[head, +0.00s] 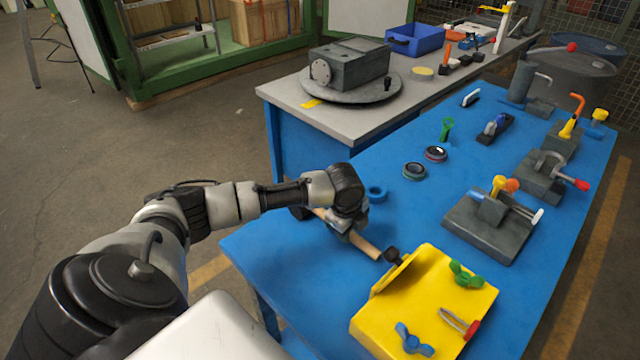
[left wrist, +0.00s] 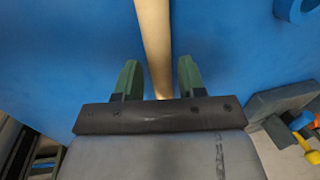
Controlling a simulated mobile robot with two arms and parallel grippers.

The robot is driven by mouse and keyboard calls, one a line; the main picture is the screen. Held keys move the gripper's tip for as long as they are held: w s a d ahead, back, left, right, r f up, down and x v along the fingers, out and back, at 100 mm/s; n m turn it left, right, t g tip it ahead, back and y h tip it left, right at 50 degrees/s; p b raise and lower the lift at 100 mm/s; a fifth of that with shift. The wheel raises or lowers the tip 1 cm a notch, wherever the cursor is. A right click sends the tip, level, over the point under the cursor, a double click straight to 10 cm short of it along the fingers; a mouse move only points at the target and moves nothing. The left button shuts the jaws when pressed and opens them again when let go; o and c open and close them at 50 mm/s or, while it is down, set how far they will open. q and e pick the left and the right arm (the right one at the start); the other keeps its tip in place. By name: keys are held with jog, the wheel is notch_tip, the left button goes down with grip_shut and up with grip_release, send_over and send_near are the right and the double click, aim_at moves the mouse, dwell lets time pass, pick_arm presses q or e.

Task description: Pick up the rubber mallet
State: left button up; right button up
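The rubber mallet's pale wooden handle (head: 364,246) lies over the blue table beneath my left gripper (head: 345,228). A dark block at the handle's left end (head: 300,212), partly behind my arm, looks like the mallet head. In the left wrist view, the handle (left wrist: 156,45) runs between the two green fingertips of my left gripper (left wrist: 157,78). The fingers are open, with a gap on each side of the handle. The mallet head is not seen there. My right gripper is not in view.
A yellow box fixture (head: 400,320) stands close to the handle's right end, with a black knob (head: 392,255) there. A blue ring (head: 376,194) lies behind the gripper. Grey fixtures (head: 490,235) line the right side. The blue table (head: 290,260) is clear at front left.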

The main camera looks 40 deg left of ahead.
pick_arm(q)
notch_tip(320, 180, down, 2)
jog(key=shift+w, duration=0.15)
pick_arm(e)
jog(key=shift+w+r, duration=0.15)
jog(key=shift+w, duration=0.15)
pick_arm(q)
jog(key=shift+c, duration=0.2)
grip_shut()
jog(key=shift+r, duration=0.1)
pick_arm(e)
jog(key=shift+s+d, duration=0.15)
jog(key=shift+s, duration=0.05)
